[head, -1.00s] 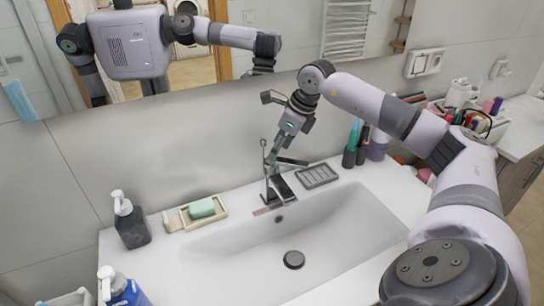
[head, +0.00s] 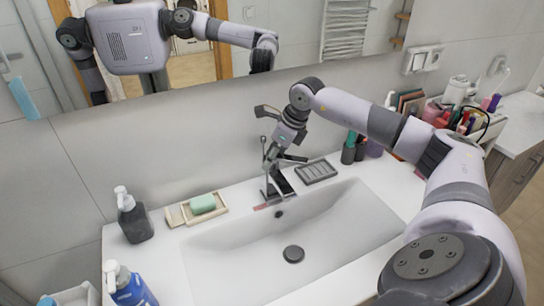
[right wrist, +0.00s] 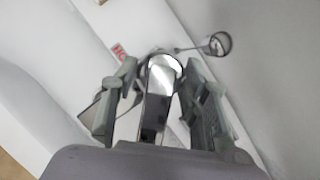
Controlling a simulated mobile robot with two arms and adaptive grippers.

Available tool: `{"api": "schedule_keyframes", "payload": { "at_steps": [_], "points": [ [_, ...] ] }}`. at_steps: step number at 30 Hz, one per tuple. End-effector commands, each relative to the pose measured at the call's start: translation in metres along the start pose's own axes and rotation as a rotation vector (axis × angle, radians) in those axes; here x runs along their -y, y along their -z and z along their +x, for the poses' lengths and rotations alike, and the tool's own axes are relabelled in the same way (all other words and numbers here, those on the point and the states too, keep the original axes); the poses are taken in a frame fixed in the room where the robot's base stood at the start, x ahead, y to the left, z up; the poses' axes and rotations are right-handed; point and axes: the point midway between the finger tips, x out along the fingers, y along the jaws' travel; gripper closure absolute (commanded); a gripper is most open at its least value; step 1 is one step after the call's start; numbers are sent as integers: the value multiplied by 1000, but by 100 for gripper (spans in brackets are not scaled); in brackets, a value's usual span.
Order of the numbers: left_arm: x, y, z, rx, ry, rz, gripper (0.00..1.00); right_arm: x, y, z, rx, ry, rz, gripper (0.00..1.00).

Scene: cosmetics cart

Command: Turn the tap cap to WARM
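The chrome tap (head: 279,187) stands at the back edge of the white sink, below the mirror. My right gripper (head: 272,157) points down over its top from behind. In the right wrist view, the shiny tap cap (right wrist: 160,80) lies between the two fingers of my right gripper (right wrist: 153,88). The fingers are apart, with a visible gap on each side of the cap. A red-lettered label (right wrist: 118,51), partly hidden, lies beside the tap; in the head view it is a small red strip (head: 262,207) left of the tap base. My left gripper is out of view.
A thin rod with a round end (right wrist: 220,44) stands close to the tap. A grey soap rack (head: 316,171) lies right of it, with dark cups (head: 348,154) beyond. A green soap on a dish (head: 203,204) and a dark pump bottle (head: 134,218) stand left. The basin is empty.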

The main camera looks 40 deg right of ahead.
Motion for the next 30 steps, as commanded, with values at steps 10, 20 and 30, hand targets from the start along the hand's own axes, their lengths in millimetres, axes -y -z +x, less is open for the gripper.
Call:
{"api": "schedule_keyframes", "payload": {
  "at_steps": [10,20,30],
  "points": [
    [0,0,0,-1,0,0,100,0,-1,0,2,1,0,84],
    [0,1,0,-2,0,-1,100,0,-2,0,3,2,0,100],
    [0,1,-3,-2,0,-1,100,-8,-16,4,8,6,15,100]
  ]
}}
